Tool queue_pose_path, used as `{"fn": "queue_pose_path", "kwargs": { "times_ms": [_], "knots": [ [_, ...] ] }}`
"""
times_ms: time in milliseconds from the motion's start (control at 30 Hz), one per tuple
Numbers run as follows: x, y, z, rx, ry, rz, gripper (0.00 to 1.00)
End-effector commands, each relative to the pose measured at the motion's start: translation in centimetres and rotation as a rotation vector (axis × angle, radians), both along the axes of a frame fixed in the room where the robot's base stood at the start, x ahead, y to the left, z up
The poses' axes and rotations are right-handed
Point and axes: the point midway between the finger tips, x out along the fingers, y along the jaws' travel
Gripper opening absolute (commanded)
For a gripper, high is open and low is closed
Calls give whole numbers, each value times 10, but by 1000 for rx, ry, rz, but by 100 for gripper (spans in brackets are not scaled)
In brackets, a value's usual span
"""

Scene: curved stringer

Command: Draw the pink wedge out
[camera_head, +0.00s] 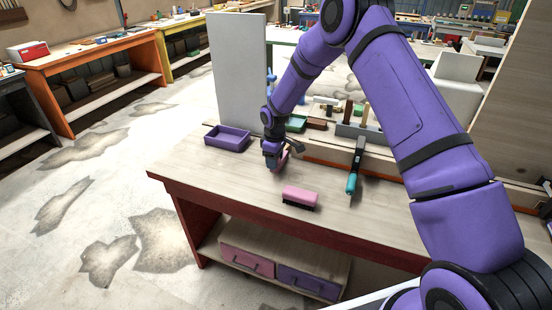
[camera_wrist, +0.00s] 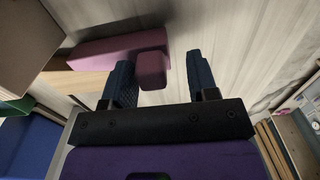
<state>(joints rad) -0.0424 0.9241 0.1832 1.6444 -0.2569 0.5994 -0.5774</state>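My gripper (camera_head: 275,160) is low over the workbench top, pointing down. In the wrist view its two dark fingers stand apart (camera_wrist: 158,62), with space between them. The squarish end of a pink piece, seemingly the pink wedge (camera_wrist: 152,69), shows between the fingers, closer to the left one. A longer mauve-pink block (camera_wrist: 115,47) lies behind it; I cannot tell if the two are one piece. In the head view a bit of pink (camera_head: 285,158) shows beside the fingers, mostly hidden by my gripper.
A pink brush (camera_head: 300,195) with dark bristles lies nearer the bench's front edge. A teal-handled clamp (camera_head: 353,180) lies to the right. A purple tray (camera_head: 227,137) is at the left, a grey tool holder (camera_head: 372,133) at the back. Bare bench top lies left of the brush.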

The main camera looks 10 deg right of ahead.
Motion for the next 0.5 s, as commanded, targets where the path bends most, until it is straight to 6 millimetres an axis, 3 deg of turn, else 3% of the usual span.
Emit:
{"fn": "queue_pose_path", "kwargs": {
  "times_ms": [300, 500],
  "knots": [
    [1, -2, 3, -1, -3, -2, 53],
    [2, -3, 29, -1, -5, -3, 53]
  ]
}}
